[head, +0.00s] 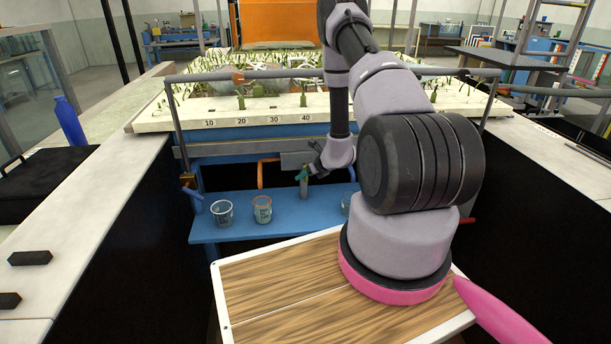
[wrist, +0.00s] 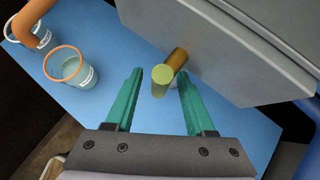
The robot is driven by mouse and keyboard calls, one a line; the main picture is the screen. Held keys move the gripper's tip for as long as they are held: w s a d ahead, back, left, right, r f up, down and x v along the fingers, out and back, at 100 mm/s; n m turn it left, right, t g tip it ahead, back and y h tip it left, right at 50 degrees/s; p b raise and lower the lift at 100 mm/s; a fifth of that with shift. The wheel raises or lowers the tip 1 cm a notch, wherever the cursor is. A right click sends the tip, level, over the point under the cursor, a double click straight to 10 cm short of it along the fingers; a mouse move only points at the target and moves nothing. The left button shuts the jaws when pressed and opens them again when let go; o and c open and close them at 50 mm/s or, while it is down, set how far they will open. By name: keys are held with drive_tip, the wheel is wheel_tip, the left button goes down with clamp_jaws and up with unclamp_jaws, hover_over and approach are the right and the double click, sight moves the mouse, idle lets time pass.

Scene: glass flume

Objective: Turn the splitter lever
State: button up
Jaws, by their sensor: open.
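In the wrist view, a short yellow-green cylinder (wrist: 162,78) sticks out beside a brass cylinder (wrist: 178,58) at the edge of a grey housing (wrist: 215,40); I take these to be the splitter lever and its pivot. My gripper (wrist: 158,82) is open, with its teal fingers on either side of the yellow-green cylinder. A gap shows on both sides, and I cannot tell the depth between fingertips and cylinder. In the head view, my gripper (head: 302,174) is low under the flume's front edge, by a small upright grey cylinder (head: 304,190). The lever is hard to make out there.
A blue shelf (head: 230,234) below holds glass beakers, one at left (head: 222,214), one beside it (head: 262,214) and one partly behind my arm (head: 347,203). An orange pipe (head: 261,174) hangs above the middle beaker. A rail (head: 280,74) crosses above the flume.

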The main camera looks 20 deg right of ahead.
drive_tip(key=v, duration=1)
drive_tip(key=shift+s+r, duration=0.15)
drive_tip(key=shift+s, duration=0.1)
drive_tip(key=shift+d, duration=0.1)
drive_tip(key=a+r+n+y, duration=0.25)
drive_tip(key=a+r, duration=0.25)
drive_tip(key=r, duration=0.3)
drive_tip(key=a+r+n+g+y, duration=0.1)
drive_tip(key=a+r+n, duration=0.3)
drive_tip(key=r, duration=0.3)
drive_tip(key=a+r+n+y, duration=0.25)
drive_tip(key=a+r, duration=0.25)
drive_tip(key=r, duration=0.3)
drive_tip(key=s+a+r+n+g, duration=0.3)
drive_tip(key=s+a+r+n, duration=0.2)
drive_tip(key=s+r+n, duration=0.55)
drive_tip(key=s+d+r+n+t+h, duration=0.1)
drive_tip(key=s+d+r+n+h, duration=0.1)
drive_tip(key=s+r, duration=0.4)
drive_tip(key=s+d+r+n+t+h, duration=0.1)
drive_tip(key=s+r+n+h, duration=0.4)
drive_tip(key=s, duration=0.5)
drive_tip(key=shift+d+r+n, duration=0.45)
drive_tip(key=shift+d+n, duration=0.15)
drive_tip(key=shift+n, duration=0.25)
